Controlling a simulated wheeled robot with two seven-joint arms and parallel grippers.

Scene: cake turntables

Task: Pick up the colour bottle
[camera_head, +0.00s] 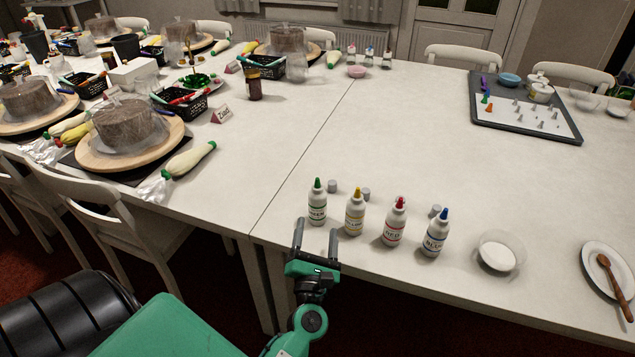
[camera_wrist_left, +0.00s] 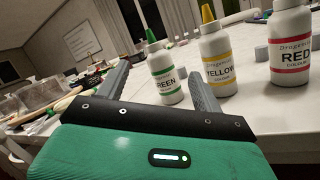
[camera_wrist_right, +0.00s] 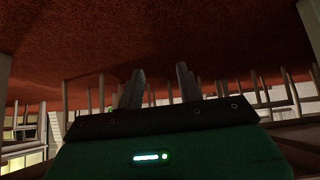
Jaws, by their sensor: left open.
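Four white colour bottles stand upright in a row near the table's front edge: the green-capped bottle (camera_head: 317,206), the yellow-capped one (camera_head: 354,215), the red-capped one (camera_head: 394,225) and the blue-capped one (camera_head: 435,236). My left gripper (camera_head: 316,234) is open and empty just in front of the green bottle, at the table edge. In the left wrist view the green bottle (camera_wrist_left: 167,80) shows between the fingers, beyond their tips; the yellow bottle (camera_wrist_left: 217,62) and red bottle (camera_wrist_left: 290,45) are to its right. My right gripper (camera_wrist_right: 161,78) is open and empty, with red carpet in view.
A bowl of white stuff (camera_head: 497,252) and a plate with a wooden spoon (camera_head: 594,262) stand to the right. Small grey caps (camera_head: 366,194) lie behind the bottles. Cake turntables (camera_head: 130,151) crowd the left; the table middle is clear.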

